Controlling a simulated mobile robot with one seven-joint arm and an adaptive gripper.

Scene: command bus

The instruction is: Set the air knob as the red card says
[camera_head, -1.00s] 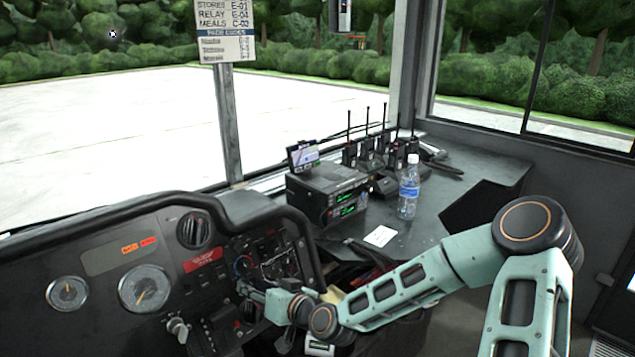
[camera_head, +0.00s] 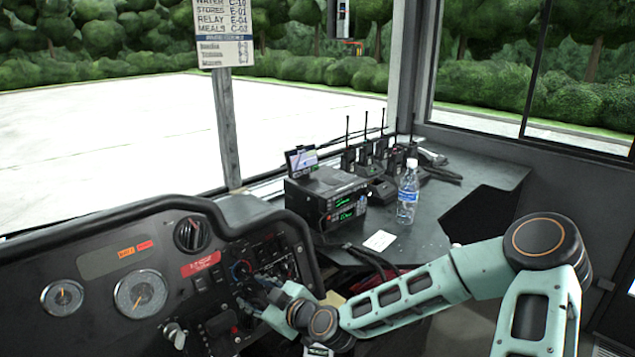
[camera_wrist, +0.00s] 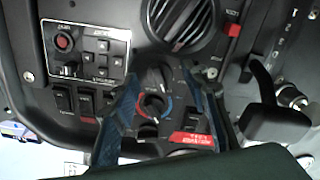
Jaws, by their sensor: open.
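A round air knob (camera_wrist: 152,105) with a red and blue ring sits on the dark panel in the wrist view. It shows small in the head view (camera_head: 240,270). My gripper (camera_wrist: 160,76) is open, with its dark blue fingers spread on either side of the knob. I cannot tell whether they touch it. In the head view my gripper (camera_head: 257,296) is close in front of the panel. A red card with light lettering (camera_head: 201,263) is on the dashboard, left of the knob. A red label also shows in the wrist view (camera_wrist: 193,138). Its words are too small to read.
Gauges (camera_head: 140,295) and a large round vent (camera_head: 191,234) are on the dashboard. A black lever (camera_wrist: 268,110) and a switch panel (camera_wrist: 88,55) flank the knob. A water bottle (camera_head: 408,190), radios (camera_head: 327,195) and a white card (camera_head: 379,241) are on the side counter.

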